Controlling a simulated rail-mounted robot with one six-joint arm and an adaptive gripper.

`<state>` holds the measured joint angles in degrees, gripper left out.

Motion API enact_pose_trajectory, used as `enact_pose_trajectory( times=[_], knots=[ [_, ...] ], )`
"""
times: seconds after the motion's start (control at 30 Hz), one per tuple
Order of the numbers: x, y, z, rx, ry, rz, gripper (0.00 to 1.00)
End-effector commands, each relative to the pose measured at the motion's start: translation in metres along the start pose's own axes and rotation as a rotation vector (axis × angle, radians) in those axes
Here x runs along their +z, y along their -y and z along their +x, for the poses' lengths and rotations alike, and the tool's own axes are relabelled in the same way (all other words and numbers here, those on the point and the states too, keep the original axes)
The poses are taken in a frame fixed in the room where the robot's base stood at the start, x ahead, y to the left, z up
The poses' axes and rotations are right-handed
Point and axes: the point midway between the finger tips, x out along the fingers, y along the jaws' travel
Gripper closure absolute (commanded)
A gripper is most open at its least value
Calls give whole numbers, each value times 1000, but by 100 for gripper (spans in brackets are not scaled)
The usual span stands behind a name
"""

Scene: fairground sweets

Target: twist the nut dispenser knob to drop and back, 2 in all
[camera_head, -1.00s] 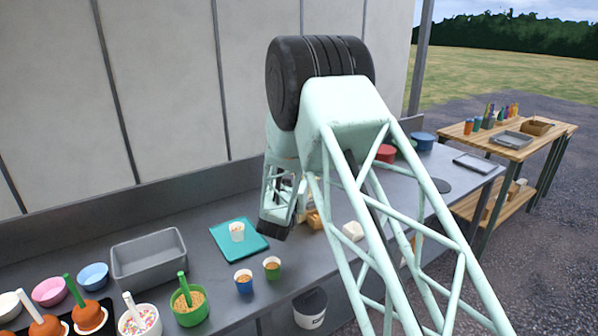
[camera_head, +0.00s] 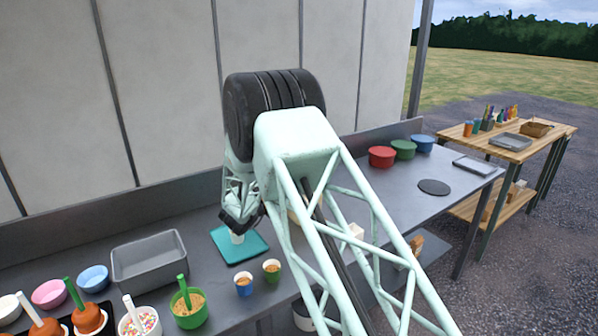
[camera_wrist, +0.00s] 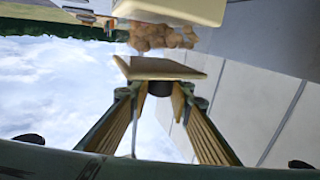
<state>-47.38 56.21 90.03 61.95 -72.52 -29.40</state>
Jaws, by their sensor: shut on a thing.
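In the wrist view my gripper (camera_wrist: 160,96) has its two ribbed fingers closed on a small dark knob (camera_wrist: 160,88). The knob sits against a flat cream plate (camera_wrist: 155,68). Beyond the plate are brown nuts (camera_wrist: 162,37) and a cream block (camera_wrist: 172,9); these look like parts of the nut dispenser, but its whole shape does not show. In the head view my gripper (camera_head: 238,220) is over a teal tray (camera_head: 256,243), with a white cup (camera_head: 237,238) just below it, partly covered. The knob is hidden there.
A grey bin (camera_head: 149,258) stands left of the tray. Red (camera_head: 382,157), green (camera_head: 403,150) and blue (camera_head: 422,144) bowls are at the back right. The counter near the dark disc (camera_head: 434,187) is clear.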

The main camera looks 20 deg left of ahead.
Motion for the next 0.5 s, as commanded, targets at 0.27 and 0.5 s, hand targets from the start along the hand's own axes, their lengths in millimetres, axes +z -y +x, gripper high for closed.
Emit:
enact_pose_trajectory(
  times=[0.27, 0.5],
  knots=[
    [-1, 0, 1, 8, -1, 1, 91],
    [-1, 0, 1, 7, -1, 1, 76]
  ],
)
